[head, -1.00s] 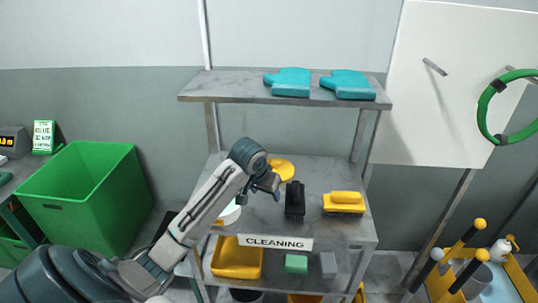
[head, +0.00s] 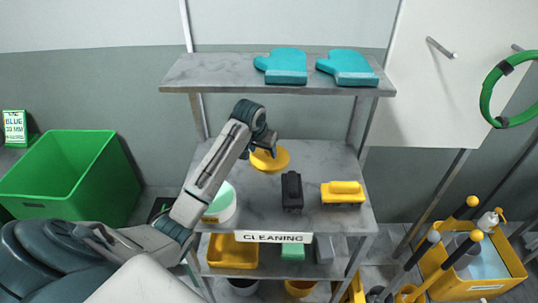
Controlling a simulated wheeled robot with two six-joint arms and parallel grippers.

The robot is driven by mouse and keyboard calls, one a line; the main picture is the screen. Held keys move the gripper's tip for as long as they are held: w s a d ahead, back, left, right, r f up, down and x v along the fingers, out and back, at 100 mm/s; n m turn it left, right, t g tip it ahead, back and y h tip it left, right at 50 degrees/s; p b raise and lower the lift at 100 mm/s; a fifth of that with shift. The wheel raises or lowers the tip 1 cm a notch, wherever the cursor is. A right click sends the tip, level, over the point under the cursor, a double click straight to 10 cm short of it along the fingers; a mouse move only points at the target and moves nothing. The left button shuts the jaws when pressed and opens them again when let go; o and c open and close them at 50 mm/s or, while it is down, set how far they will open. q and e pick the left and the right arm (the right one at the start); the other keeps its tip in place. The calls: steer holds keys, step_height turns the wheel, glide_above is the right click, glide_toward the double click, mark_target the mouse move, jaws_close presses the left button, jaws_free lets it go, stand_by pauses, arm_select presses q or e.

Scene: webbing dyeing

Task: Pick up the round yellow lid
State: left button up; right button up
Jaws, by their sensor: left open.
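The round yellow lid (head: 274,160) lies on the middle shelf of the cleaning rack, toward the back left. The gripper is open and holds nothing. Whether the fingertips touch the lid cannot be told. My right gripper is not in view.
On the same shelf are a black brush (head: 292,192), a yellow brush (head: 343,193) and a white tub (head: 222,204) partly behind my arm. The upper shelf (head: 215,72) with teal mitts (head: 284,66) overhangs the back. A green bin (head: 70,180) stands left.

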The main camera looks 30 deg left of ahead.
mark_target(268, 159)
arm_select(q)
steer(key=w, duration=0.1)
steer(key=w+p, duration=0.1)
steer(key=w, duration=0.1)
steer(key=shift+w+r, duration=0.15)
steer(key=shift+r, duration=0.2)
steer(key=p+x, duration=0.2)
steer(key=x, duration=0.1)
steer(key=shift+w+a, duration=0.1)
steer(key=shift+f, duration=0.2)
steer(key=c, duration=1.1)
steer(key=shift+o, duration=0.2)
